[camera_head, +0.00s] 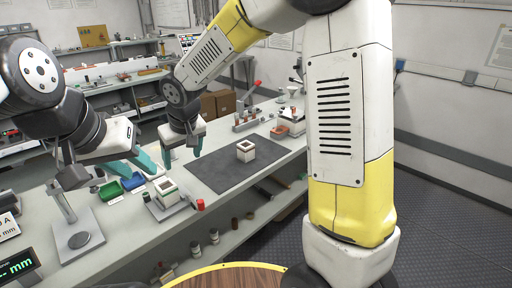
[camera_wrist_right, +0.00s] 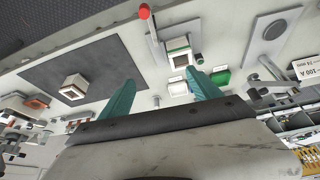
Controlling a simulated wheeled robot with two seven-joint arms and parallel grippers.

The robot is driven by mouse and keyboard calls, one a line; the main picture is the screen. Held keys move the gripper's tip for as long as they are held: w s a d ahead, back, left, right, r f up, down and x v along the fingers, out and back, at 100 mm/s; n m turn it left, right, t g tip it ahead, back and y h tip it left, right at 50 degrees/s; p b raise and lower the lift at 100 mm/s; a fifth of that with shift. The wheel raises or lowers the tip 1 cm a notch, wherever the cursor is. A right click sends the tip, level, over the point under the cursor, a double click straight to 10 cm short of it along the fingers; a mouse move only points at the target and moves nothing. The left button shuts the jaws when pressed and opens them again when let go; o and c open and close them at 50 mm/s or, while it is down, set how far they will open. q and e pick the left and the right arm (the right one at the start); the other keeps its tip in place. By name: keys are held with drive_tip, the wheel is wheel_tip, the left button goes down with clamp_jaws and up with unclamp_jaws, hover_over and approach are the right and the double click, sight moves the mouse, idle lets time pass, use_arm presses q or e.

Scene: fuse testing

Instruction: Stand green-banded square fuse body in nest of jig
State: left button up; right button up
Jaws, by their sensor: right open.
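A pale square fuse body (camera_head: 246,151) with a brownish rim around a dark opening stands upright on the dark mat; it also shows in the right wrist view (camera_wrist_right: 74,86). The jig (camera_head: 168,204) stands left of the mat, with a square pale piece (camera_wrist_right: 180,57) on it. Green shows at that piece's edge in the wrist view; I cannot tell whether this is the fuse body's band. My right gripper (camera_head: 182,153) is open and empty above the bench, between jig and mat. My left gripper (camera_head: 135,165) is open, fingers apart, behind the jig near the trays.
The jig has a red knob (camera_head: 200,204) at its right. A metal stand (camera_head: 72,235) is at left. The dark mat (camera_head: 215,174) is mostly clear. Racks and a device (camera_head: 292,120) stand beyond it.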

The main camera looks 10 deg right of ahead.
drive_tip(key=s+d+r+m+t, duration=0.1)
drive_tip(key=s+d+r, duration=0.25)
drive_tip(key=d, duration=0.35)
drive_tip(key=s+d+r+m, duration=0.1)
drive_tip(key=s+d+r, duration=0.2)
drive_tip(key=d+r, duration=0.3)
drive_tip(key=s+d+r+m+t, duration=0.1)
drive_tip(key=s+d+m, duration=0.2)
drive_tip(key=s+d, duration=0.6)
drive_tip(key=s, duration=0.4)
drive_tip(key=shift+s+d+r, duration=0.15)
drive_tip(key=shift+s+d, duration=0.05)
drive_tip(key=shift+d, duration=0.15)
